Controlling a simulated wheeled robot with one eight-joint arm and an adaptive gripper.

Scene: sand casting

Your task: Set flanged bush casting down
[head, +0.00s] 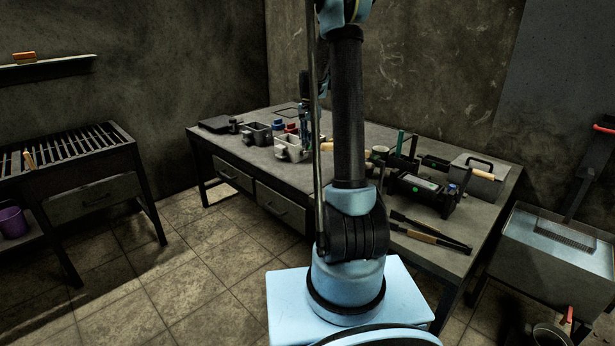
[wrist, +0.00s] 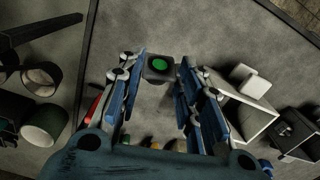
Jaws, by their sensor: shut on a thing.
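My gripper (wrist: 161,66) points down over the grey table, its blue fingers closed around a small dark piece with a round green mark on its face, which I take to be the flanged bush casting (wrist: 159,63). The piece sits between the fingertips. Whether it touches the table top or hangs just above it I cannot tell. In the head view my gripper (head: 304,112) is partly hidden beside my arm, over the table's left half near the box-like flasks; the casting cannot be made out there.
The workbench (head: 240,160) carries a grey box (head: 257,133), a pale box (head: 291,150), blue and red items, and tongs (head: 430,232). The wrist view shows several cylinders (wrist: 43,122) at left and a pale box (wrist: 247,112) at right. Bare table surrounds the casting.

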